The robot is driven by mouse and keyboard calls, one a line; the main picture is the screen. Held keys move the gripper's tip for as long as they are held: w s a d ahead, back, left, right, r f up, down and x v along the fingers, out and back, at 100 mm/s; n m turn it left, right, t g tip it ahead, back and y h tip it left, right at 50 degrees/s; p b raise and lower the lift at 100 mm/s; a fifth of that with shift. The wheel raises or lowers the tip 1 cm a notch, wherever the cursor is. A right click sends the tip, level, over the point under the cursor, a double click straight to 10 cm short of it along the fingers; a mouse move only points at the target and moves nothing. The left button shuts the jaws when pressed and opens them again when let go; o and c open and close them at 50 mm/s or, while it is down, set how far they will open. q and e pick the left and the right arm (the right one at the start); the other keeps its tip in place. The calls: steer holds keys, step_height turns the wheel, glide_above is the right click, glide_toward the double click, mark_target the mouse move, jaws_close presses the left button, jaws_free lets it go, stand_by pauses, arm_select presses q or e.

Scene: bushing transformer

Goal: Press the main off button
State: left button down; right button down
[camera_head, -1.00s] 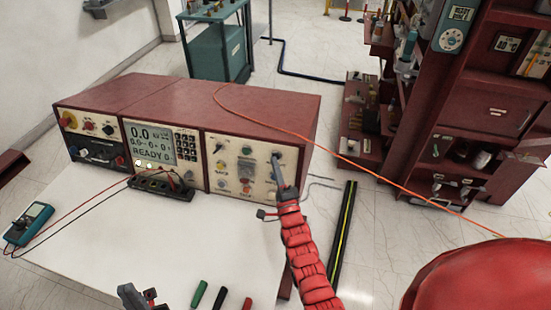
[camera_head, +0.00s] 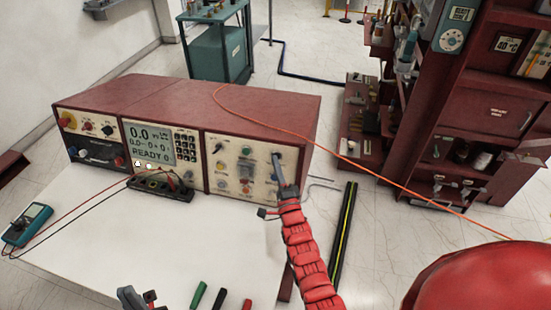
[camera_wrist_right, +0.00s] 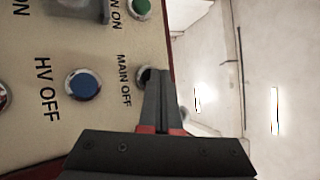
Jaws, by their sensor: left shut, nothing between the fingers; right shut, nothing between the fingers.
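The control panel (camera_head: 236,167) is the cream right-hand face of a red cabinet on a white table. In the right wrist view the dark round button (camera_wrist_right: 143,75) labelled MAIN OFF is partly hidden behind my right gripper (camera_wrist_right: 159,73). The shut fingertips overlap its right side; I cannot tell whether they touch it. In the head view my right gripper (camera_head: 277,157) is at the panel's upper right, and the button is not distinct there. My left gripper (camera_head: 135,296) is low at the bottom edge, shut and empty, away from the panel.
A blue HV OFF button (camera_wrist_right: 82,84) and a green button (camera_wrist_right: 141,8) sit near MAIN OFF. A multimeter (camera_head: 27,224) with leads lies at the table's left. An orange cable (camera_head: 370,172) runs across the cabinet top to the right. The table's middle is clear.

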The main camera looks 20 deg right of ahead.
steer(key=shift+w+d, duration=0.1)
steer(key=shift+w, duration=0.05)
stand_by(0.5)
steer(key=shift+s+a+r, duration=0.2)
steer(key=shift+s+a, duration=0.3)
steer(key=shift+s, duration=0.25)
steer(key=shift+s+a+r+p, duration=0.1)
steer(key=shift+s+a+r, duration=0.1)
steer(key=shift+s+a, duration=0.35)
steer(key=shift+s+a+r+p, duration=0.1)
steer(key=shift+s+a+r, duration=0.2)
steer(key=shift+s, duration=0.5)
steer(key=shift+s+a+r+p, duration=0.1)
steer(key=shift+s+a, duration=0.4)
steer(key=shift+s, duration=0.15)
stand_by(1.7)
